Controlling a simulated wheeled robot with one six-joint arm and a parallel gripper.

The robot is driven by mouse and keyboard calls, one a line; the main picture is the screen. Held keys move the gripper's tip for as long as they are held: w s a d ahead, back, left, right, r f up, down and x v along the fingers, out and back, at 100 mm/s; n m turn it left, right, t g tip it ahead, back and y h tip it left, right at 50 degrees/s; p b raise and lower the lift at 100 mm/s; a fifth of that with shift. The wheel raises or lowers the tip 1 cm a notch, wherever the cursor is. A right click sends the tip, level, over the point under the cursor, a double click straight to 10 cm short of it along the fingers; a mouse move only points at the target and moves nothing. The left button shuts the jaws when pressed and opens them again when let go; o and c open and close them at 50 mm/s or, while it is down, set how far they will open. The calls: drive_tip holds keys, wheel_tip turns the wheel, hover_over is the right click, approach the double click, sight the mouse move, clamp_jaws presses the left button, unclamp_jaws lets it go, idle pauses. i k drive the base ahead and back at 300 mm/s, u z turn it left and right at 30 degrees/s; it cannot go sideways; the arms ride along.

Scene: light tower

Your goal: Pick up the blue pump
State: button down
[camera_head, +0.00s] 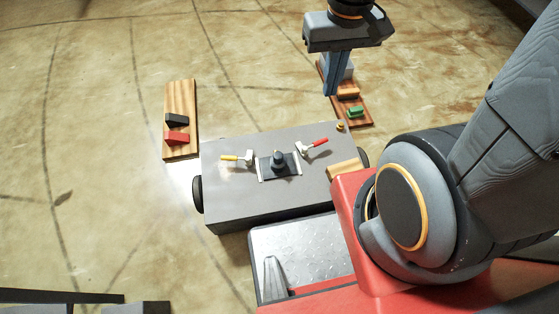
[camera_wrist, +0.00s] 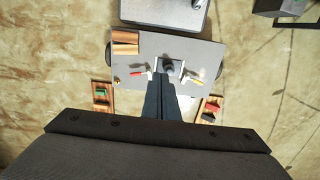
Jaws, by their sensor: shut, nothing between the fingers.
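A small dark blue-grey upright piece (camera_head: 279,159), perhaps the blue pump, stands on a dark plate on top of a grey box (camera_head: 240,203). It also shows in the wrist view (camera_wrist: 168,65), just beyond my fingertips in the picture. A yellow-handled lever (camera_head: 236,158) is to its left and a red-handled lever (camera_head: 312,146) to its right. My gripper (camera_head: 331,92) is raised above and behind the box, apart from it, pointing down. Its fingers (camera_wrist: 161,82) are together and empty. No clearly blue pump shows elsewhere.
A wooden board (camera_head: 181,146) with black and red blocks lies left of the box. Another board (camera_head: 361,119), with a green block, lies below my gripper in the picture. A wooden block (camera_head: 344,169) sits on the box's right end. Open floor surrounds these.

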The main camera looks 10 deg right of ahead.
sight(278, 165)
drive_tip(key=z, duration=0.55)
drive_tip(key=k, duration=1.3)
drive_tip(key=u, duration=0.35)
drive_tip(key=i, duration=0.95)
drive_tip(key=u, duration=0.75)
